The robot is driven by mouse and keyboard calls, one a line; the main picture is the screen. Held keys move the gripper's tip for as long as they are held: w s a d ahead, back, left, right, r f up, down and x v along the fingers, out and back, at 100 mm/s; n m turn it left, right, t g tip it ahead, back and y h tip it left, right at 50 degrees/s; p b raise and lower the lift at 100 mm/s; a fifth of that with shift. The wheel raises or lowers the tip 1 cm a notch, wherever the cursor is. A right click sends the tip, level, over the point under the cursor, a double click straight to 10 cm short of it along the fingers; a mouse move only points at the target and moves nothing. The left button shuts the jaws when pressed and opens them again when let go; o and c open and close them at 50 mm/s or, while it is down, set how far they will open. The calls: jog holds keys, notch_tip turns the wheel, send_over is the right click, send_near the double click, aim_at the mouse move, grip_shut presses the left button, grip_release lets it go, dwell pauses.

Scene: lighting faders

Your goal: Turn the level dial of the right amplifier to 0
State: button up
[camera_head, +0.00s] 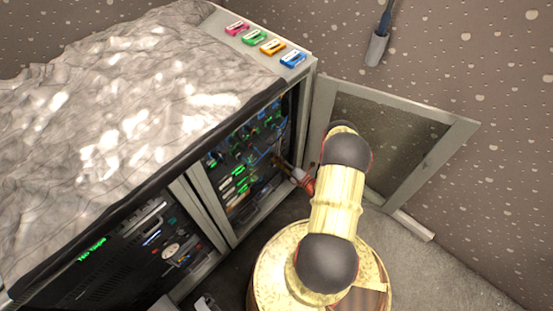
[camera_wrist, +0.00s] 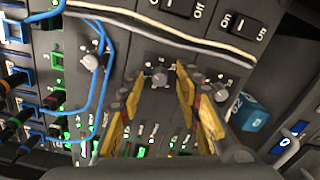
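In the wrist view, a small grey dial (camera_wrist: 160,79) with a pale pointer sits on a dark panel with white scale marks around it. My gripper (camera_wrist: 159,76) has yellow fingers, spread apart on either side of this dial. A gap shows between the dial and the fingers; contact is not visible. A second, similar dial (camera_wrist: 91,62) is to the left, beside blue cables. I cannot read the dials' settings. In the head view, my gripper (camera_head: 290,172) reaches into the cabinet's right bay (camera_head: 245,175); its fingertips and the dials are too small to tell there.
Blue cables (camera_wrist: 112,58) and a white cable (camera_wrist: 165,33) cross the panel near my fingers. A blue block (camera_wrist: 252,114) is at the right. In the head view, an open door (camera_head: 325,90) stands right of the bay, and a crumpled cover (camera_head: 130,105) lies on the cabinet.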

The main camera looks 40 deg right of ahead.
jog(key=shift+c, duration=1.1)
grip_shut()
